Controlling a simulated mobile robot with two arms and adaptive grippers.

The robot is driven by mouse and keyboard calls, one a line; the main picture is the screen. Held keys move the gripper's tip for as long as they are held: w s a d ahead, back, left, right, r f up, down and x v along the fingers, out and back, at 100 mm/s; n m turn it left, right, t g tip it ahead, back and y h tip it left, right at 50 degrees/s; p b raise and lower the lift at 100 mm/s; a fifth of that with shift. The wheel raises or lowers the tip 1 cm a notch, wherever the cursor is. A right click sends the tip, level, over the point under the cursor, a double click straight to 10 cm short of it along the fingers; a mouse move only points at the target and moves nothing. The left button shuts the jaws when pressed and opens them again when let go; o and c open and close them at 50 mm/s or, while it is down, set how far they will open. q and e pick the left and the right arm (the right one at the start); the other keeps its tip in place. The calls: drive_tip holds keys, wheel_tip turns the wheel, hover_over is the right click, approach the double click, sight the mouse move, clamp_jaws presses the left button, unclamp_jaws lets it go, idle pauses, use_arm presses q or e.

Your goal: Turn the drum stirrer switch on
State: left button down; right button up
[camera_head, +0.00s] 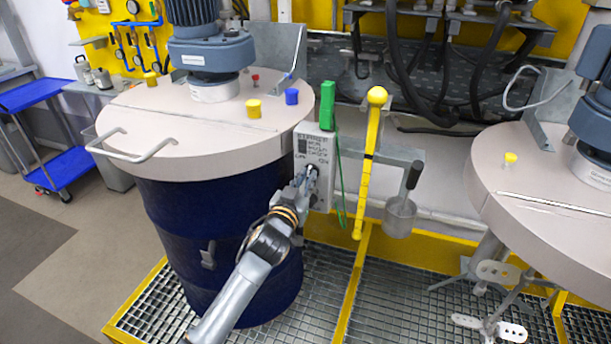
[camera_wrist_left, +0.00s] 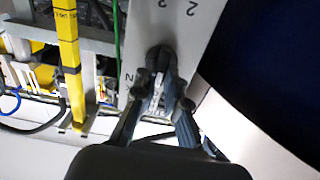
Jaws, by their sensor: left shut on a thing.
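The stirrer switch box (camera_head: 316,150) is a grey panel with black lettering beside the blue drum (camera_head: 210,235), below the drum's beige lid (camera_head: 200,125). My left gripper (camera_head: 312,172) is at the lower part of this panel, shut on the dark switch knob. In the left wrist view the gripper fingers (camera_wrist_left: 162,92) close around the black knob (camera_wrist_left: 160,56) on the grey panel (camera_wrist_left: 188,30). The fingers hide much of the knob, so I cannot tell its exact setting. My right gripper is not in view.
Yellow-edged grating (camera_head: 395,280) covers the floor. A blue cart (camera_head: 50,165) stands far left.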

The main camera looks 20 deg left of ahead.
use_arm(q)
drive_tip(key=shift+d+m+p, duration=0.2)
drive_tip(key=shift+m+p, duration=0.6)
drive_tip(key=shift+m, duration=2.9)
drive_tip(key=c, duration=1.4)
unclamp_jaws()
drive_tip(key=s, duration=1.2)
drive_tip(key=shift+a, duration=0.2)
